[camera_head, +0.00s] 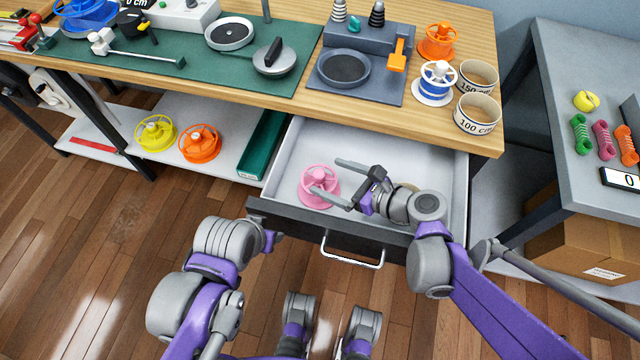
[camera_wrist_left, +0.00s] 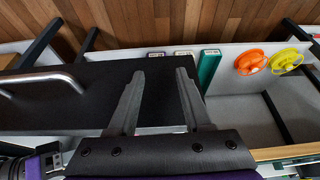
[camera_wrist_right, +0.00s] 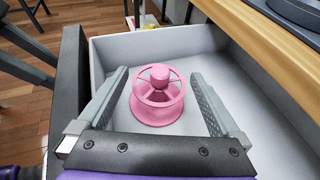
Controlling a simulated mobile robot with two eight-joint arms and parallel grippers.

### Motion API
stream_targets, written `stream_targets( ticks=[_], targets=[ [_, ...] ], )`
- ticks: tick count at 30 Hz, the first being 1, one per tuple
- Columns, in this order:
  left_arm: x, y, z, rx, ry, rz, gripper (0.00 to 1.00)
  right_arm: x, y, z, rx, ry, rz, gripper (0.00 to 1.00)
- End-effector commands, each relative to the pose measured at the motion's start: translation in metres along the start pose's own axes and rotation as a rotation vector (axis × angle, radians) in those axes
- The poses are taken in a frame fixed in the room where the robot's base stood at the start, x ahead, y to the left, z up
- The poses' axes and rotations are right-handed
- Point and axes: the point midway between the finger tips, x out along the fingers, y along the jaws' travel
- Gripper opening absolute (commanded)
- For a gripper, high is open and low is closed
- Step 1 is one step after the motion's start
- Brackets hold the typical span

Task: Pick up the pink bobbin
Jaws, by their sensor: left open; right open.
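The pink bobbin (camera_head: 318,184) stands upright in the left part of the open drawer (camera_head: 435,165). My right gripper (camera_head: 343,181) reaches into the drawer with its fingers open. In the right wrist view the pink bobbin (camera_wrist_right: 158,97) lies between the two spread fingers of the right gripper (camera_wrist_right: 160,108), with gaps on both sides. In the head view one right finger passes in front of the bobbin's lower part. My left gripper, in the left wrist view (camera_wrist_left: 160,95), is open and empty, over the dark drawer front. In the head view its fingers are mostly hidden.
The drawer walls stand close around the right gripper, and the wooden bench top (camera_head: 482,118) overhangs the drawer's back. A yellow bobbin (camera_head: 156,133) and an orange bobbin (camera_head: 200,143) stand on the lower shelf, left of a green bin (camera_head: 263,143). The drawer handle (camera_head: 352,258) sticks out in front.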

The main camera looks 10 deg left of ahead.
Motion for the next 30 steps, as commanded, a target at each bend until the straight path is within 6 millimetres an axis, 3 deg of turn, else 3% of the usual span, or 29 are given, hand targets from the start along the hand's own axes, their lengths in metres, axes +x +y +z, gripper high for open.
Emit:
stream_targets(
  ticks=[2, 6, 14, 22, 29, 30],
  targets=[
    [0.008, 0.000, 0.003, 0.000, -0.003, 0.000, 0.50, 0.007, -0.001, -0.018, 0.001, 0.001, 0.000, 1.00],
    [0.009, 0.000, 0.004, 0.000, -0.003, 0.000, 0.50, 0.025, 0.000, -0.014, -0.001, 0.001, 0.003, 1.00],
    [0.011, 0.000, 0.004, 0.000, -0.004, 0.000, 0.50, 0.040, 0.000, -0.013, -0.002, 0.001, 0.002, 1.00],
    [0.018, 0.000, 0.007, 0.000, -0.007, 0.000, 0.50, 0.078, 0.001, -0.013, -0.003, 0.001, 0.003, 1.00],
    [0.018, 0.000, 0.007, 0.000, -0.006, 0.000, 0.50, 0.080, 0.000, -0.013, -0.002, 0.001, -0.001, 1.00],
    [0.018, 0.000, 0.007, 0.000, -0.006, 0.000, 0.50, 0.080, 0.000, -0.013, -0.002, 0.001, -0.001, 0.95]
  ],
)
